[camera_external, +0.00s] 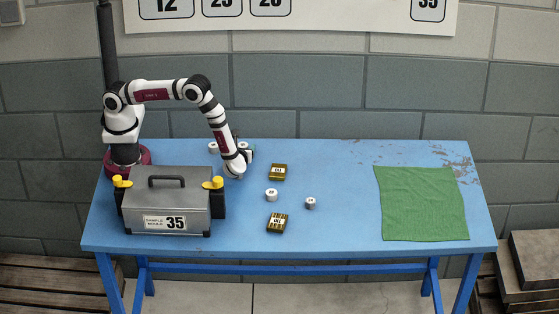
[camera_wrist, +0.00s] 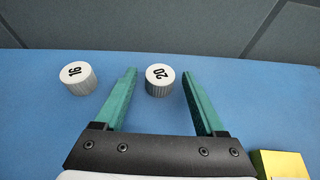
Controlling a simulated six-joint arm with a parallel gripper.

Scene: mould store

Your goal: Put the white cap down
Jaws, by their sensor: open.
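My gripper (camera_wrist: 160,75) is open, its two green fingers reaching low over the blue table. A white ribbed cap marked 20 (camera_wrist: 159,80) stands upright between the fingertips, with a gap to each finger. This cap (camera_external: 243,146) is partly hidden by my gripper (camera_external: 243,149) in the external view. A second white cap, marked 16 (camera_wrist: 77,78), stands upright to the left, outside the fingers; it also shows in the external view (camera_external: 213,148). Two more white caps (camera_external: 271,195) (camera_external: 310,203) stand on the middle of the table. The task does not tell which cap is meant.
A grey case marked 35 (camera_external: 165,205) stands at the table's left front. A green cloth (camera_external: 420,203) lies at the right. Clear table separates cloth and caps.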

